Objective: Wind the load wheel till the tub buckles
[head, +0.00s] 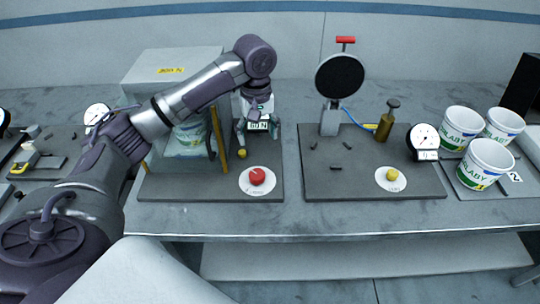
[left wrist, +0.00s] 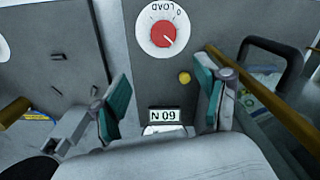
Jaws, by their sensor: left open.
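The load wheel (head: 257,177) is a red knob on a round white dial at the front of the left test rig. In the left wrist view the red wheel (left wrist: 163,33), with "LOAD" on its dial, sits top centre. A white and green tub (head: 190,138) stands inside the rig's clear guard, partly hidden by my left arm; I cannot see any buckling. My left gripper (head: 257,130) is open and empty, behind and above the wheel, not touching it. Its teal-padded fingers (left wrist: 161,98) are spread apart. A display (left wrist: 165,115) reads 60 N. My right gripper is out of view.
A yellow knob (left wrist: 184,77) lies between the fingers and the wheel, and a brass post (left wrist: 270,66) is close by. A second rig (head: 375,185) with a gauge stands to the right, beside several tubs (head: 485,163). The bench front (head: 210,220) is clear.

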